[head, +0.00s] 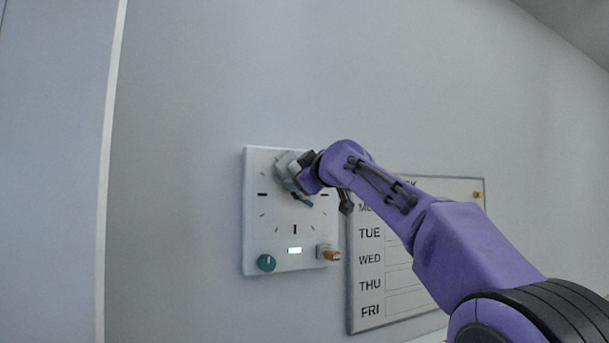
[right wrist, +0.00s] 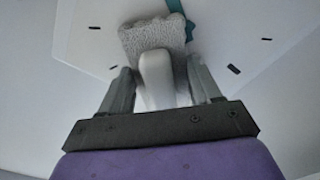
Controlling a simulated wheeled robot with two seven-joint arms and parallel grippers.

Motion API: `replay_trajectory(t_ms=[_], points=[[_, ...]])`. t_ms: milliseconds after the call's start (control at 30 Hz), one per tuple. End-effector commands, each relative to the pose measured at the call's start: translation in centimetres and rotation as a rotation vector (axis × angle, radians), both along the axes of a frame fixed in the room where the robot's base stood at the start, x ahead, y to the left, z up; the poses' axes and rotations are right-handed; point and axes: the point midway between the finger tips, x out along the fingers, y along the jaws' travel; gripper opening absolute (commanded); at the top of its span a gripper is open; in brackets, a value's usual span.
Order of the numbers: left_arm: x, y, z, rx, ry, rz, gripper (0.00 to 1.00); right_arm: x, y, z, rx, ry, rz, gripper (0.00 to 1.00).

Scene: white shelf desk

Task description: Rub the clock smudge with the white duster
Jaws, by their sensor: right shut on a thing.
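The white square clock (head: 262,222) hangs on the wall in the head view, with dark hour marks and a teal hand (head: 303,199). My right gripper (head: 305,175) is at the upper middle of the clock face. In the right wrist view it (right wrist: 160,82) is shut on the pale handle of the white duster (right wrist: 157,38). The fuzzy duster head lies over the face beside the teal hand; I cannot tell whether it touches. The duster shows grey in the head view (head: 285,162). I can make out no smudge; the duster and gripper cover part of the face.
A teal knob (head: 266,263), a small lit window (head: 294,250) and an orange-brown part (head: 329,253) sit along the clock's lower edge. A weekly board (head: 368,320) hangs to the right, partly behind my right arm. The wall left of the clock is bare.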

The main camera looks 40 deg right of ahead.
Motion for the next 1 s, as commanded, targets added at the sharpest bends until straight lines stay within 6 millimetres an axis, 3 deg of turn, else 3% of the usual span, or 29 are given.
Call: replay_trajectory(t_ms=[200, 433, 700, 1000], points=[[0.0, 0.0, 0.1, 0.000, 0.000, 0.000, 0.64, 0.5, 2.5, -0.1, -0.001, 0.002, 0.002, 0.39], [0.0, 0.0, 0.2, 0.000, 0.000, 0.000, 0.64, 0.7, 3.5, -0.1, -0.001, 0.002, 0.002, 0.39], [0.0, 0.0, 0.6, 0.000, 0.000, 0.000, 0.64, 1.2, 6.2, 0.0, -0.001, 0.002, 0.002, 0.39], [0.0, 0.0, 0.5, 0.000, 0.000, 0.000, 0.64, 1.3, 6.6, -0.1, -0.001, 0.002, 0.001, 0.39]])
